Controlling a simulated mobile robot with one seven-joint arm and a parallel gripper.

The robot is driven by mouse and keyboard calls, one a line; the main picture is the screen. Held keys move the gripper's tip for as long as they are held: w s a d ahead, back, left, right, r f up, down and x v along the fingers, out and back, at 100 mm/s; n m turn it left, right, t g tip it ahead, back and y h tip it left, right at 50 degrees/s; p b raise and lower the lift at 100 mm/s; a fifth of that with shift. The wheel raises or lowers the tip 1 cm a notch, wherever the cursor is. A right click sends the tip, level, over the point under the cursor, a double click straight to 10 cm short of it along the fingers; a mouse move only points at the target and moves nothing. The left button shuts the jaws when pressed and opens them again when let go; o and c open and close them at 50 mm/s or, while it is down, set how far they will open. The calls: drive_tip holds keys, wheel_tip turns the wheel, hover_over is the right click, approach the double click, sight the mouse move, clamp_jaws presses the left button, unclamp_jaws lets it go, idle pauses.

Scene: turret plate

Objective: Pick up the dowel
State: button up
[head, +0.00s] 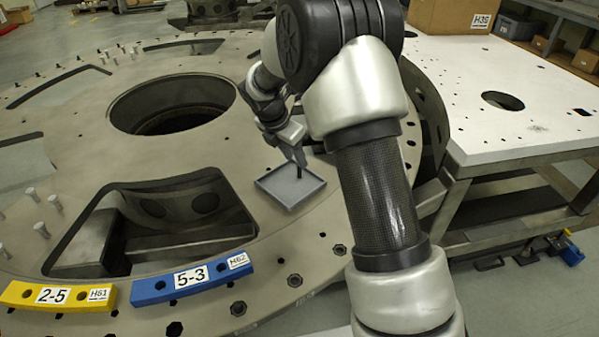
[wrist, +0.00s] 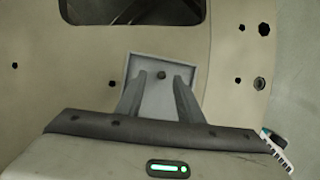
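The turret plate (head: 75,125) has a large round hole and cut-out openings. Several light pegs (head: 41,229) stand on its left side. A yellow block (head: 58,296) and a blue block (head: 192,280) lie along the front rim. A white table (head: 480,100) with a cardboard box (head: 450,15) stands right.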

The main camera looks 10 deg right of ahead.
sight(300, 171)
drive_tip(key=x, duration=0.5)
drive_tip(key=shift+s+b, duration=0.2)
drive_tip(key=shift+b, duration=0.1)
clamp_jaws()
